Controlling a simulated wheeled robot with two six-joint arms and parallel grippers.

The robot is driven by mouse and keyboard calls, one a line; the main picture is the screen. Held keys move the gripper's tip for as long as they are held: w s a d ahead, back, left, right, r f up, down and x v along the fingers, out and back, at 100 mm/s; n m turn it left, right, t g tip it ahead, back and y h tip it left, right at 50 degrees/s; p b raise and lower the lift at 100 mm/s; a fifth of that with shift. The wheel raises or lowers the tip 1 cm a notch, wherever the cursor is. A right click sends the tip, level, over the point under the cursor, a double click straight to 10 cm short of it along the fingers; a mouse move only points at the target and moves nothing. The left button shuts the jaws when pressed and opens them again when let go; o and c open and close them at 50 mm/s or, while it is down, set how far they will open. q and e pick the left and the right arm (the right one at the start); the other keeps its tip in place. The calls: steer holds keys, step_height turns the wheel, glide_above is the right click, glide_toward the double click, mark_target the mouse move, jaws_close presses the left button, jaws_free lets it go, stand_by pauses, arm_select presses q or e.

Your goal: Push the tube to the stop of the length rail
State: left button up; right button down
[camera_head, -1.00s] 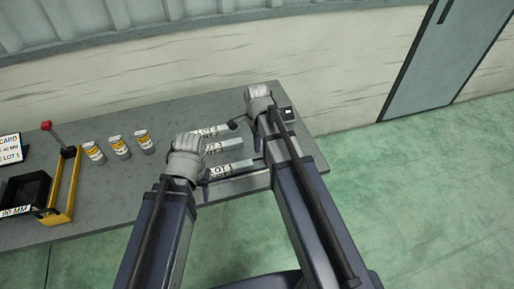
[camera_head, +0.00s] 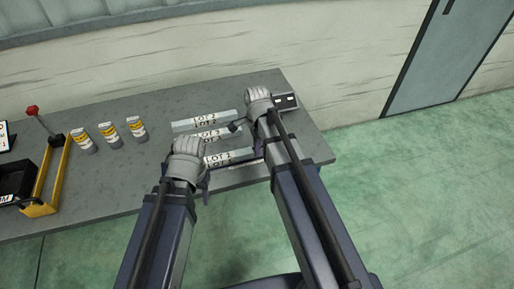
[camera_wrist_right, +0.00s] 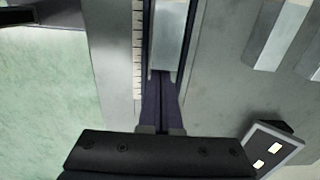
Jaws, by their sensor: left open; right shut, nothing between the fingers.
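The tube marked LOT 1 (camera_head: 232,156) lies along the length rail (camera_head: 238,171) near the table's front edge. In the right wrist view the tube (camera_wrist_right: 169,38) lies beside the rail's marked scale (camera_wrist_right: 138,50). My right gripper (camera_wrist_right: 162,80) is shut and empty, its fingertips at the tube's near end; I cannot tell if they touch. It also shows in the head view (camera_head: 257,156), partly behind my arm. My left gripper (camera_head: 205,178) is open near the tube's left end. The rail's stop cannot be made out.
Two more labelled bars (camera_head: 207,121) lie behind the rail. A black box with two lights (camera_head: 286,102) stands at the right. Several bottles (camera_head: 109,134), a yellow frame with a red knob (camera_head: 48,180) and a black bin (camera_head: 15,182) stand at the left.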

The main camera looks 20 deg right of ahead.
mark_target(243, 153)
steer(key=a, duration=0.5)
steer(key=shift+s+a, duration=0.1)
arm_select(q)
steer(key=shift+r, duration=0.15)
arm_select(e)
steer(key=shift+r, duration=0.1)
